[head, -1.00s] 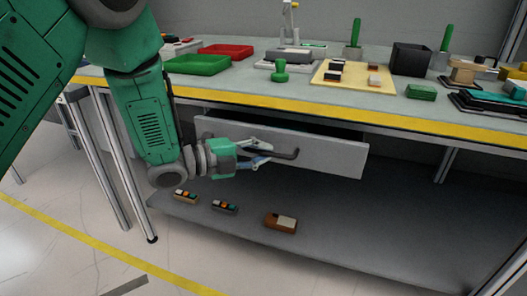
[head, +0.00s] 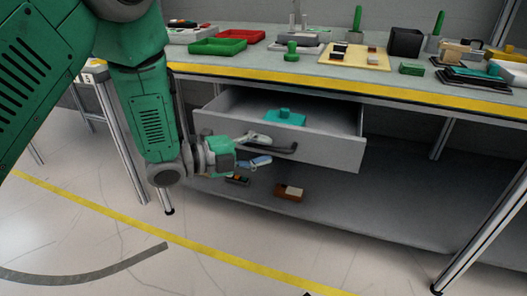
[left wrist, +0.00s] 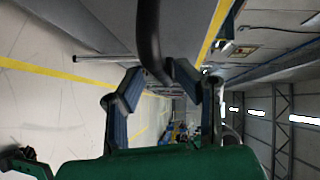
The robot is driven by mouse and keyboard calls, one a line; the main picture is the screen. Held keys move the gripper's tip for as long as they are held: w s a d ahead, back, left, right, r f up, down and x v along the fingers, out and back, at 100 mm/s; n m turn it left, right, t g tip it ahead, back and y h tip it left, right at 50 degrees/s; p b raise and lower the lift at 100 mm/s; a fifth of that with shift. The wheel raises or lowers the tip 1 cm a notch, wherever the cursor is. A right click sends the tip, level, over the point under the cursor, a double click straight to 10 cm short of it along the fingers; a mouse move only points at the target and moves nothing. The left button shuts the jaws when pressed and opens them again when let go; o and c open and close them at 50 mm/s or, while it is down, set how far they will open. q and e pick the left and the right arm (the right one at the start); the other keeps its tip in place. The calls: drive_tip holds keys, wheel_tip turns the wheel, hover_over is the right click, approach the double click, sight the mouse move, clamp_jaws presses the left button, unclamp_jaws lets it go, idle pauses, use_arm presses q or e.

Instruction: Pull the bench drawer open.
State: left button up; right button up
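The bench drawer (head: 335,149) is a light grey box under the benchtop, pulled partway out with part of its inside showing. Its dark handle (head: 286,150) is a curved bar on the front. My left gripper (head: 268,150) is at the left part of this handle, one finger above and one below. In the left wrist view the handle (left wrist: 149,35) runs between the fingertips (left wrist: 158,78), which appear to close on it from both sides. A teal block with a knob (head: 285,117) lies in the drawer. My right gripper is not in view.
The benchtop with its yellow edge (head: 300,87) carries a green tray (head: 217,47), a red tray (head: 241,37) and several parts. A lower shelf (head: 370,200) holds a brown box (head: 289,192). Metal legs stand at both sides. The floor in front is clear.

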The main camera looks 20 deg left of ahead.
use_arm(q)
drive_tip(key=shift+s+a+r, duration=0.15)
drive_tip(key=shift+s+a, duration=0.05)
drive_tip(key=v, duration=1.1)
drive_tip(key=shift+s+a, duration=0.15)
drive_tip(key=shift+a, duration=0.05)
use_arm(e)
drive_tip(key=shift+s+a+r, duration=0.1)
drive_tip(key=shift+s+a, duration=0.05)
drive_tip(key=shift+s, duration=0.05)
